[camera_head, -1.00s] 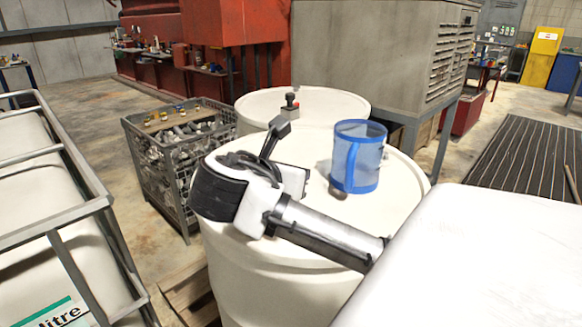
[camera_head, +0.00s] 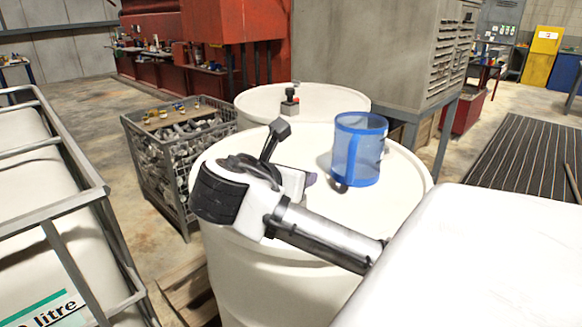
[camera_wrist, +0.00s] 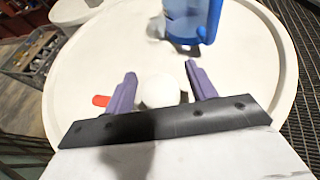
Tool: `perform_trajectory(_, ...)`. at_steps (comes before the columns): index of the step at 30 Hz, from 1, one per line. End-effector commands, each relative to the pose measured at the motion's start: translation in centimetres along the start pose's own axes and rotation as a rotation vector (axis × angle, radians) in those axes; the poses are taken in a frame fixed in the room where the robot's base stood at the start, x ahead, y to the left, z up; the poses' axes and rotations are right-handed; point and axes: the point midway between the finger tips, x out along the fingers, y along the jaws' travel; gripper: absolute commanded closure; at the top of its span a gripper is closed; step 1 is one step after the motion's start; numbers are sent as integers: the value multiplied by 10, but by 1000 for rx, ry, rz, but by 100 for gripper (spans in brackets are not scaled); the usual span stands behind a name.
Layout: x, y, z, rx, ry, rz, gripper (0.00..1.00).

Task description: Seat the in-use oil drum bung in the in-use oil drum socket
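The in-use oil drum (camera_head: 250,270) is the near cream drum, below my gripper. In the wrist view, its pale top (camera_wrist: 85,75) fills most of the picture. My gripper (camera_wrist: 162,80) is open, with its two purple fingers apart. A white, rounded piece (camera_wrist: 160,90) shows between the fingers, with small gaps on both sides. I cannot tell whether it is the bung or a fitting on the drum. A dark small piece (camera_head: 340,187) lies at the foot of the blue jug. I cannot identify the socket. In the head view, my gripper (camera_head: 308,180) hides part of the drum top.
A translucent blue jug (camera_head: 358,150) stands on the drum top just beyond my gripper. A small red piece (camera_wrist: 101,100) shows left of the fingers. A second drum (camera_head: 335,102) stands behind, carrying a black-and-red item (camera_head: 290,100). A wire crate (camera_head: 165,175) stands at left.

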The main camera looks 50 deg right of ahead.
Motion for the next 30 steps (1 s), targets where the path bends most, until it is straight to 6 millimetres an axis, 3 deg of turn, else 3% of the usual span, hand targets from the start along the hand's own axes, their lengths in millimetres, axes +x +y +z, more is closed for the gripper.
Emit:
perform_trajectory(10, -10, 1, -1, -1, -1, 2, 44)
perform_trajectory(18, -62, 0, 1, -4, -8, -1, 44)
perform_trajectory(30, -119, 0, 0, -2, -4, -1, 44)
